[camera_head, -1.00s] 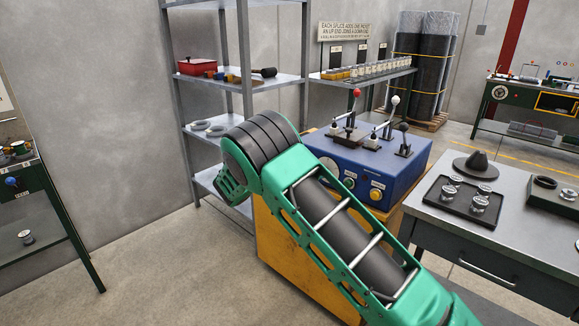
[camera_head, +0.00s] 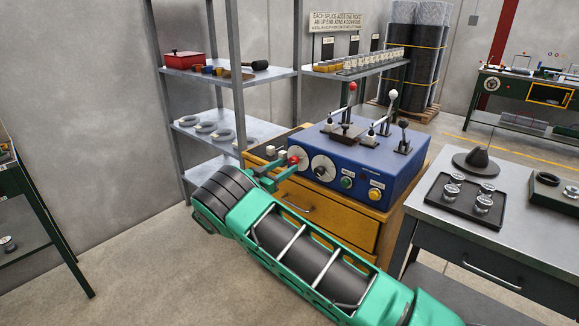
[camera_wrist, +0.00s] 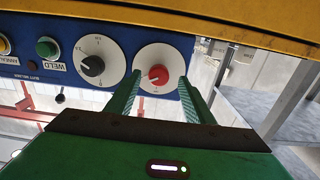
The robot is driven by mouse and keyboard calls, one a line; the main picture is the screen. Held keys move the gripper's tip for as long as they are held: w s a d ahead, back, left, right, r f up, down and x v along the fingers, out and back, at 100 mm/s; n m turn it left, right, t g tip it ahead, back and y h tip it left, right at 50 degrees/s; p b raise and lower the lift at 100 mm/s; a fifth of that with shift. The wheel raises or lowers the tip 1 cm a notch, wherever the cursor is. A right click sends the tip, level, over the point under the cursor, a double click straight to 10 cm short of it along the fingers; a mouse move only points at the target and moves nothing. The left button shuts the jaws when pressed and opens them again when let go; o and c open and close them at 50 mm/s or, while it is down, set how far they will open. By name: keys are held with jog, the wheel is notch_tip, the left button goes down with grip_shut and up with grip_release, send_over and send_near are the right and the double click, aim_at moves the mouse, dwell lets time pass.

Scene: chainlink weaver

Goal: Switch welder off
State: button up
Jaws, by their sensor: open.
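The welder (camera_head: 400,172) is a blue box on a yellow wooden cabinet. Its front has a white dial with a red knob (camera_head: 293,160), a second white dial with a black knob (camera_head: 323,168), a green button (camera_head: 346,182) and a yellow button (camera_head: 374,194). My gripper (camera_head: 277,172) is in front of the red knob at the welder's left end. In the wrist view the picture is upside down; my gripper (camera_wrist: 157,80) is open, with one finger on each side of the red knob (camera_wrist: 157,73). I cannot tell whether the fingers touch the dial.
Levers with red, white and black balls (camera_head: 393,95) stand on the welder's top. A grey metal shelf (camera_head: 240,80) stands behind on the left. A grey workbench (camera_head: 445,218) with a black tray of small jars is close on the right.

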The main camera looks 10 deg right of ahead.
aim_at(291, 162)
jog(key=shift+x, duration=1.75)
jog(key=c, duration=1)
jog(key=shift+c, duration=0.2)
jog(key=n, duration=0.3)
jog(key=shift+a+r+n, duration=0.1)
jog(key=shift+n, duration=0.3)
jog(key=n, duration=0.2)
jog(key=shift+n, duration=0.4)
jog(key=n, duration=0.5)
jog(key=shift+a+n, duration=0.1)
jog(key=shift+n, duration=0.3)
